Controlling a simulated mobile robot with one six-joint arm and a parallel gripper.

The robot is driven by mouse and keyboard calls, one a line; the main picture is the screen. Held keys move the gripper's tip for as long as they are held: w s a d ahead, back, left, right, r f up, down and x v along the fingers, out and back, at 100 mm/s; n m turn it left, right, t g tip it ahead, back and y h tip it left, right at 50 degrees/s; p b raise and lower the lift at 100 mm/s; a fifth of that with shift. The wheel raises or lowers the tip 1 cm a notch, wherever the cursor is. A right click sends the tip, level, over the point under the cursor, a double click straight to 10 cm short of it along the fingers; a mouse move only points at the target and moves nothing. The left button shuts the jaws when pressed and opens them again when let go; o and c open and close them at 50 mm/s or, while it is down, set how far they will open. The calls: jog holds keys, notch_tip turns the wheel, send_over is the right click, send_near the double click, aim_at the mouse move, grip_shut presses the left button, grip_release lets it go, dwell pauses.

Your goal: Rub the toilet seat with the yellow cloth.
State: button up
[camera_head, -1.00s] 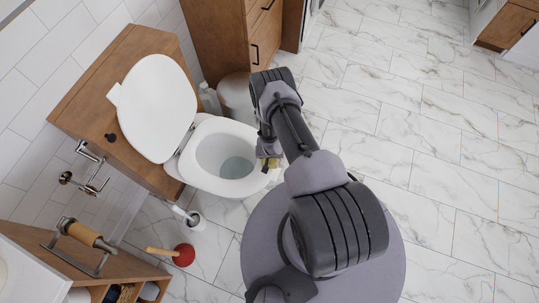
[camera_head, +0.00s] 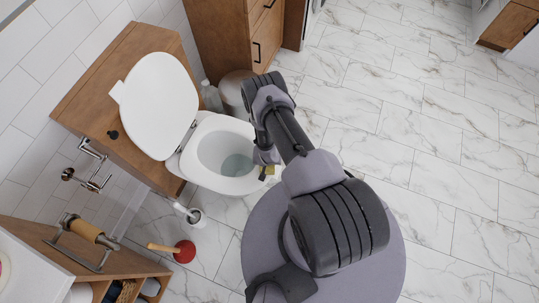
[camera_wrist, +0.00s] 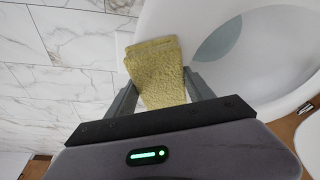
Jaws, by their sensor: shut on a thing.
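The yellow cloth (camera_wrist: 157,75) is between the two fingers of my gripper (camera_wrist: 160,92) in the wrist view. My gripper is shut on it. The cloth lies over the outer rim of the toilet seat (camera_wrist: 163,18); whether it touches the seat I cannot tell. In the head view a small bit of the cloth (camera_head: 268,170) shows at the front right edge of the white toilet seat (camera_head: 240,187), below my gripper (camera_head: 267,160). The lid (camera_head: 158,105) stands up against the wooden cistern box. Water shows in the bowl.
A pale bin (camera_head: 232,92) is behind the toilet, beside a wooden cabinet (camera_head: 232,35). The tiled floor (camera_head: 430,140) at right is clear.

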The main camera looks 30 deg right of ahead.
jog(key=shift+f+b, duration=0.2)
jog(key=shift+b, duration=0.2)
jog(key=w+d+b, duration=0.2)
jog(key=shift+d+f, duration=0.2)
jog(key=shift+d, duration=0.1)
jog(key=shift+w+d+b, duration=0.15)
jog(key=shift+d+b, duration=0.05)
jog(key=shift+b, duration=0.1)
jog(key=shift+c, duration=0.7)
jog(key=shift+r, duration=0.15)
notch_tip(320, 180, up, 6)
jog(key=p, duration=0.4)
jog(key=shift+p, duration=0.35)
notch_tip(320, 180, up, 3)
jog(key=shift+r+p, duration=0.1)
jog(key=shift+p, duration=1.05)
